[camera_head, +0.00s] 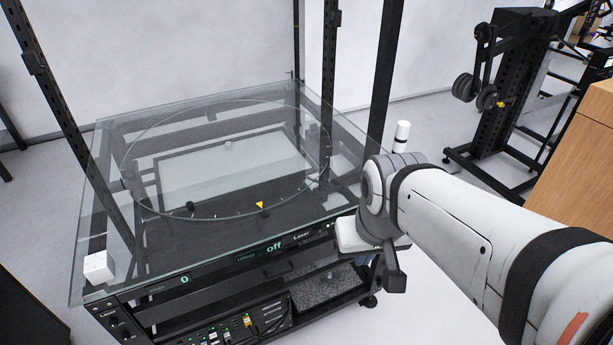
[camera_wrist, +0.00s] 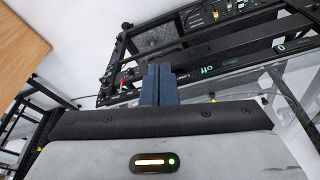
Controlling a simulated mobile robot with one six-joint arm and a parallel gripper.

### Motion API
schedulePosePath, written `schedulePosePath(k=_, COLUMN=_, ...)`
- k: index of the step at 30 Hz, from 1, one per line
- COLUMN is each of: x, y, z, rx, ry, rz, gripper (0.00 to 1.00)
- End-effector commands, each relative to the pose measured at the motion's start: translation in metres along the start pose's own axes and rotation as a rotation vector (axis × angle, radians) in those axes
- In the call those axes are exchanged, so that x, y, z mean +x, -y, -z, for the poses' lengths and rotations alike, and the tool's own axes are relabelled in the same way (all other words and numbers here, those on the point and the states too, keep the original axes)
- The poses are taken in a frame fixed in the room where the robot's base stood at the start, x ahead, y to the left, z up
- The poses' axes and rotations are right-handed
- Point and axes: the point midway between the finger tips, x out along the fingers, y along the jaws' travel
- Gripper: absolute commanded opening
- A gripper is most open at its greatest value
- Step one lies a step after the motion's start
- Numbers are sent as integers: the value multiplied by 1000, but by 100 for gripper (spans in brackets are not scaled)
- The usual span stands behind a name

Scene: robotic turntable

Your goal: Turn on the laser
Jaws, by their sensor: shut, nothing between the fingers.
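The turntable's front panel (camera_head: 225,265) carries a lit display that reads "off" (camera_head: 274,248) and the word "Laser" (camera_head: 301,237) to its right. In the wrist view the panel is upside down, with "off" (camera_wrist: 207,70) right of my gripper and a small red part (camera_wrist: 122,82) on the panel to its left. My gripper (camera_wrist: 160,70) is shut and empty, its two blue-grey fingers side by side, pointing at the Laser end of the panel. They cover part of the panel; whether they touch it is unclear. In the head view my gripper (camera_head: 395,282) is at the panel's right end.
The glass top (camera_head: 110,215) overhangs the panel, with black uprights (camera_head: 60,95) around it. A white block (camera_head: 99,267) sits at its front left corner. A lower shelf (camera_head: 325,285) holds electronics. A black stand (camera_head: 510,90) and a wooden cabinet (camera_head: 580,150) are at right.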

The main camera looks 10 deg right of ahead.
Motion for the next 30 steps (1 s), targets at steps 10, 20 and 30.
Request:
schedulePosePath(k=10, x=11, y=-6, z=14, rx=59, ry=-18, rz=-20, gripper=0)
schedulePosePath(k=20, x=100, y=-49, z=93, rx=457, ry=-204, rz=-57, gripper=0)
schedulePosePath(k=30, x=202, y=-56, z=126, rx=897, ry=-343, rz=210, gripper=0)
